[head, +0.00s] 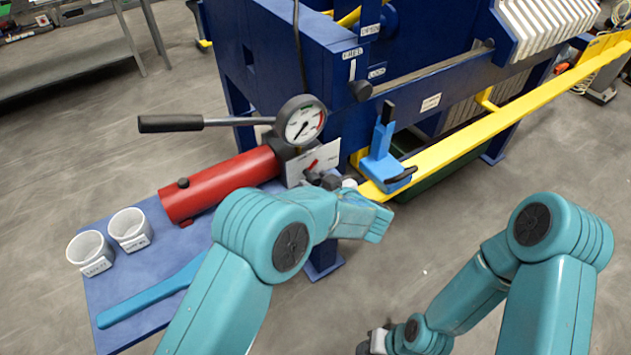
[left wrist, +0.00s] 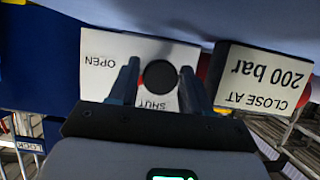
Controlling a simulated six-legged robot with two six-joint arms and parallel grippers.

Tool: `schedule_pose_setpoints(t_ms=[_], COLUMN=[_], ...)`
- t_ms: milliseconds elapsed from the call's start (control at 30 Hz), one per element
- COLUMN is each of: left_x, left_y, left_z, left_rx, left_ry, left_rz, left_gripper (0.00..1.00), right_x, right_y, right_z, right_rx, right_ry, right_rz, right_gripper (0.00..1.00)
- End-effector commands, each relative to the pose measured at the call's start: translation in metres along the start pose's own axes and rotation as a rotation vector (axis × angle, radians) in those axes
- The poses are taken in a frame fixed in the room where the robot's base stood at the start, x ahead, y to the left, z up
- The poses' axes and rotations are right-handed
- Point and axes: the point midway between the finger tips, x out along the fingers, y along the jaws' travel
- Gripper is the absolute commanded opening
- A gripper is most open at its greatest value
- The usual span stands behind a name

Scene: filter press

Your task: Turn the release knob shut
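The release knob (left wrist: 159,76) is a round black knob in the left wrist view, in front of a white plate (left wrist: 100,62) marked OPEN and SHUT, which reads upside down there. The two fingers of my left gripper (left wrist: 158,80) stand on either side of the knob and appear to touch it. In the head view my left gripper (head: 328,181) is at the pump's front, below the pressure gauge (head: 302,124), and the knob is mostly hidden. A red mark (head: 311,165) shows on the white plate. My right gripper (head: 376,341) is low at the bottom edge, its fingers unclear.
A red pump cylinder (head: 220,184) with a black-gripped lever (head: 172,123) lies on a blue table with two white cups (head: 90,252) (head: 130,229) and a blue bar (head: 150,293). A "CLOSE AT 200 bar" sign (left wrist: 262,75) is beside the knob. A yellow rail (head: 470,133) runs right.

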Motion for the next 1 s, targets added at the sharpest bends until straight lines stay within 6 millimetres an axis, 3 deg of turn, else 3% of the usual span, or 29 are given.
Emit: schedule_pose_setpoints(t_ms=[33, 100, 267, 500, 833, 867, 900, 1000], left_x=[0.000, 0.000, 0.001, 0.003, 0.002, 0.002, 0.002, 0.002], left_y=[0.000, 0.000, -0.001, -0.002, -0.002, -0.002, -0.002, -0.002], left_z=[0.000, 0.000, 0.001, 0.003, -0.001, -0.001, -0.001, -0.001], left_rx=[0.000, 0.000, -0.017, -0.196, -0.231, -0.231, -0.230, -0.230], left_ry=[0.000, 0.000, 0.000, 0.000, 0.000, 0.000, 0.000, 0.000], left_rz=[0.000, 0.000, 0.007, 0.083, 0.096, 0.096, 0.096, 0.096], left_gripper=[0.33, 0.10, 0.10, 0.10, 0.10, 0.43, 0.49, 0.49], right_x=[0.000, 0.000, 0.003, 0.024, 0.023, 0.023, 0.023, 0.023], right_y=[0.000, 0.000, 0.001, 0.009, 0.008, 0.008, 0.008, 0.008], right_z=[0.000, 0.000, 0.000, 0.000, -0.001, -0.001, -0.001, -0.001], right_rx=[0.000, 0.000, 0.000, 0.000, 0.000, 0.000, 0.000, 0.000], right_ry=[0.000, 0.000, 0.000, 0.000, 0.000, 0.000, 0.000, 0.000], right_rz=[0.000, 0.000, 0.000, 0.000, 0.000, 0.000, 0.000, 0.000], right_gripper=[0.43, 0.43, 0.43, 0.43, 0.43, 0.43, 0.43, 0.43])
